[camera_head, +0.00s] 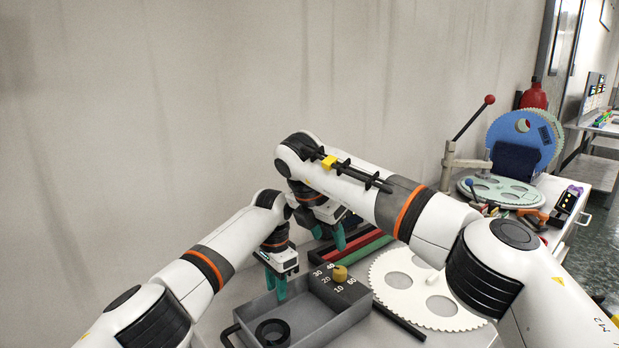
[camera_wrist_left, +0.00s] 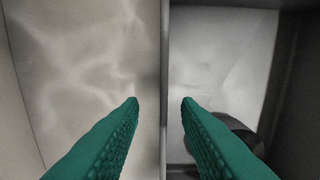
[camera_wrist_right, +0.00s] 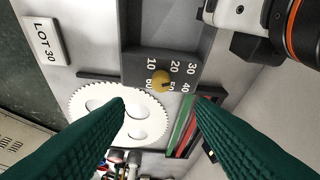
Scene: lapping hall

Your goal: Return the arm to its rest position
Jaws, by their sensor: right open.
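My left gripper (camera_head: 276,284) is at the far left wall of a grey tray (camera_head: 325,322), pointing down. In the left wrist view its teal fingers (camera_wrist_left: 160,100) are apart, with a tray wall (camera_wrist_left: 166,60) seen between them; I cannot tell whether they touch it. My right gripper (camera_head: 330,236) is raised behind the tray, fingers open. In the right wrist view its open fingers (camera_wrist_right: 160,102) have nothing between them. A black ring (camera_head: 272,333) lies in the tray and shows partly in the left wrist view (camera_wrist_left: 232,135).
A dial panel (camera_head: 340,290) with a yellow knob (camera_head: 340,273) adjoins the tray. A white toothed disc (camera_head: 405,297) and coloured bars (camera_head: 360,250) lie beside it. A lever machine (camera_head: 450,160) and green disc (camera_head: 500,190) stand further right. A wall (camera_head: 180,100) is behind.

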